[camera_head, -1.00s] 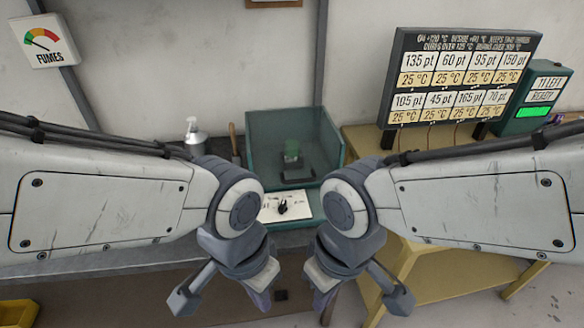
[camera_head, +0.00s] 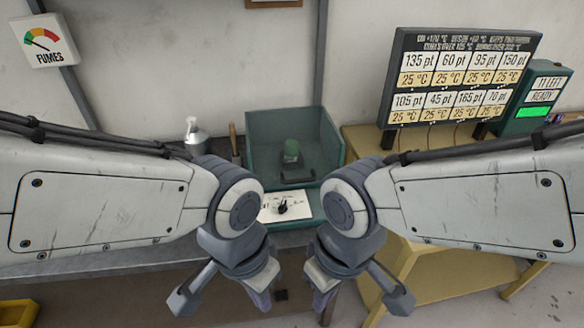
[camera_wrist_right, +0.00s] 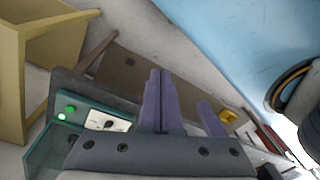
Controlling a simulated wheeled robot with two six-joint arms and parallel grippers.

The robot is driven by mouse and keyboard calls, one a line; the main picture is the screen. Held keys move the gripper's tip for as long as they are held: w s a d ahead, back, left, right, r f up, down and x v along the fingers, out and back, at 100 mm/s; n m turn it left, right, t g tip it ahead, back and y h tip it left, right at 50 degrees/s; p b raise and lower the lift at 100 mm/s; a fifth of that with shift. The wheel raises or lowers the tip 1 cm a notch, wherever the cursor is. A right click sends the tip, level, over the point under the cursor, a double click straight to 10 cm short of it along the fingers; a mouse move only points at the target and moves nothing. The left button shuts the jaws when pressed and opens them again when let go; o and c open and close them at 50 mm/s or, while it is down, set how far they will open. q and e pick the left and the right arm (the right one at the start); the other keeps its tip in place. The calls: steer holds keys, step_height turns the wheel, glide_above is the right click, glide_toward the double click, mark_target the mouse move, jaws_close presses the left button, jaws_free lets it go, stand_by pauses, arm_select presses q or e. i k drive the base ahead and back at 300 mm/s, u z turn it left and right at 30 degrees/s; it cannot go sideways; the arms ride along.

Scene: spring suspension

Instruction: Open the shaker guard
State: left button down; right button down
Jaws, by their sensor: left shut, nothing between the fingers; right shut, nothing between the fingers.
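The shaker (camera_head: 318,202) is a teal machine on the bench, with a white panel (camera_head: 270,208) and a black knob at its front. Its guard (camera_head: 270,132) is a see-through teal box standing up around the shaker's top. A green object (camera_head: 291,151) and a dark handle-like bar (camera_head: 297,175) show inside or through it. My left gripper (camera_head: 262,300) and my right gripper (camera_head: 320,300) hang low in front of the bench, apart from the shaker, both shut and empty. In the right wrist view, the purple fingers (camera_wrist_right: 160,90) are together, and the shaker panel (camera_wrist_right: 108,121) shows beyond them.
A spray or pump bottle (camera_head: 194,137) and a brown-handled tool (camera_head: 234,143) stand left of the guard. A fumes gauge (camera_head: 43,40) hangs on the wall.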

mark_target(313, 178)
steer(key=u, duration=2.25)
steer(key=i, duration=0.35)
steer(key=z, duration=2.55)
